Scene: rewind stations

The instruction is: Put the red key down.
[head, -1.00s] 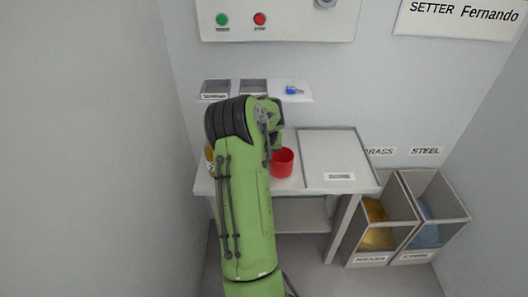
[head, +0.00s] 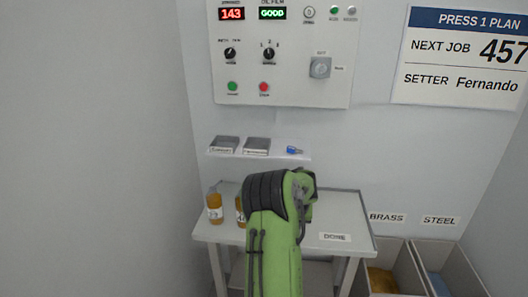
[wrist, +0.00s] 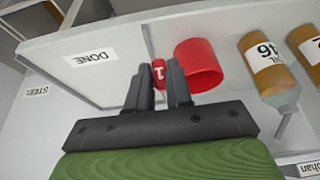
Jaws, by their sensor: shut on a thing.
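The red key (wrist: 158,72), with a white mark on it, is between the fingertips of my gripper (wrist: 159,84) in the wrist view. My gripper is shut on it. The red cup (wrist: 198,66) stands just right of the fingers in that view. The DONE area (wrist: 90,55) of the table is to the left of the fingers; it also shows in the head view (head: 340,210). In the head view my arm hides the key, the cup and the fingers. I cannot tell whether the key touches the table.
Oil bottles (head: 215,207) stand at the table's left. Above the table, a shelf (head: 275,154) bears two grey trays and a blue key (head: 294,150). A control panel (head: 282,55) is on the wall. BRASS (head: 383,280) and STEEL (head: 440,282) bins stand at the right. The DONE area looks clear.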

